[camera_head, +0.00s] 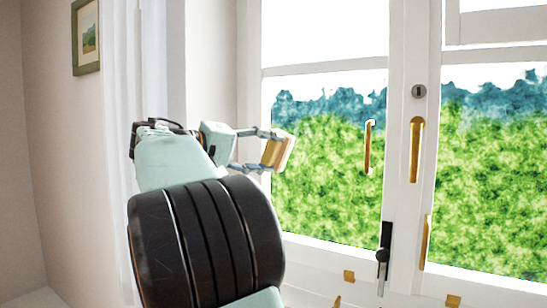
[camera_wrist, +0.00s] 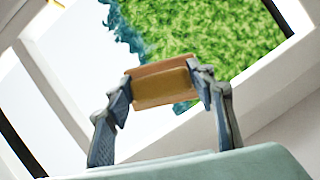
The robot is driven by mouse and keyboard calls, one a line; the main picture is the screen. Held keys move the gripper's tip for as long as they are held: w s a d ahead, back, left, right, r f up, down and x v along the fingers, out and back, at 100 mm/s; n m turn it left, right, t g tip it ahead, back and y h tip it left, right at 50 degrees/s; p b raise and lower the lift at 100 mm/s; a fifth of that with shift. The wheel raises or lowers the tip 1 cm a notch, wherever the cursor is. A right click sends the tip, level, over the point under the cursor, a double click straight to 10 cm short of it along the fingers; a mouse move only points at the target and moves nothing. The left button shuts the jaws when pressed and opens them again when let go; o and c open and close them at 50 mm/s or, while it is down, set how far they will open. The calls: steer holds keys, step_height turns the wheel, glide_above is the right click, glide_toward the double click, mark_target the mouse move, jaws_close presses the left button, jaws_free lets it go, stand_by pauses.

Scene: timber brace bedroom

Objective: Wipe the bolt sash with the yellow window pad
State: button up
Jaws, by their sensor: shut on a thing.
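My gripper (camera_head: 268,151) is shut on the yellow window pad (camera_head: 275,153), a small orange-yellow block with a paler face. In the wrist view the pad (camera_wrist: 162,85) sits crosswise between both fingertips, with the window behind it. In the head view the pad overlaps the left edge of the left window sash (camera_head: 325,64); whether it touches the sash or glass cannot be told. A black bolt or handle (camera_head: 384,245) is low on the central frame, well to the right of my gripper. Which sash is the bolt sash is not clear.
A brass handle (camera_head: 416,150) and a round lock (camera_head: 418,91) are on the central upright. A thin brass strip (camera_head: 369,148) shows at the left pane. Small yellow-brown patches (camera_head: 349,276) lie along the lower frame. A white curtain (camera_head: 124,130) and framed picture (camera_head: 86,37) are at left.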

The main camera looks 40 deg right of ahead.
steer(key=shift+s+a, duration=0.2)
steer(key=shift+a, duration=0.25)
steer(key=a, duration=0.1)
steer(key=s+a+b, duration=0.1)
steer(key=shift+a, duration=0.4)
stand_by(0.4)
